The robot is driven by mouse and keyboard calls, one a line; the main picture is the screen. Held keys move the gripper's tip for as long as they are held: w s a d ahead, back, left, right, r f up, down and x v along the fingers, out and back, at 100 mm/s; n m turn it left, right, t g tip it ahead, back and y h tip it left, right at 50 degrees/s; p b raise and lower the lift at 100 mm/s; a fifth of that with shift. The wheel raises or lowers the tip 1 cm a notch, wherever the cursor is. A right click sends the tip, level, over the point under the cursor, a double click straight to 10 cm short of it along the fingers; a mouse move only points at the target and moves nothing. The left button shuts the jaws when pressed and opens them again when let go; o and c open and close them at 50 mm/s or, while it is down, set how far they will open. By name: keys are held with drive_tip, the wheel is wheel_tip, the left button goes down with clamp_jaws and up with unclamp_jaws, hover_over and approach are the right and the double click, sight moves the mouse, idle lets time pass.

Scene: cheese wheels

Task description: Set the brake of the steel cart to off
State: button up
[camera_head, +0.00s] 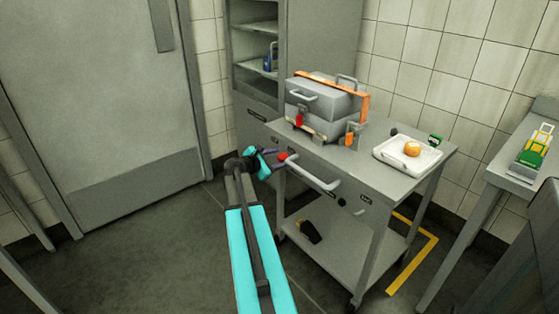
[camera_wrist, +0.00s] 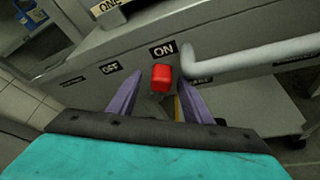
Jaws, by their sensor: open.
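The steel cart (camera_head: 375,186) stands in the middle of the head view. Its red brake knob (camera_head: 282,156) is at the left end of the front face. In the wrist view the red knob (camera_wrist: 161,77) is just below the ON label (camera_wrist: 163,50). The OFF label (camera_wrist: 109,68) is to its left. My gripper (camera_head: 270,157) is at the cart's front left corner. In the wrist view its purple fingers (camera_wrist: 159,94) are open, one on each side of the knob. I cannot tell whether either finger touches it.
A push handle (camera_wrist: 250,55) runs right of the knob. A dark object (camera_head: 310,231) lies on the lower shelf. Floor is clear to the left.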

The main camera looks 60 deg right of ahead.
drive_tip(key=shift+x, duration=1.1)
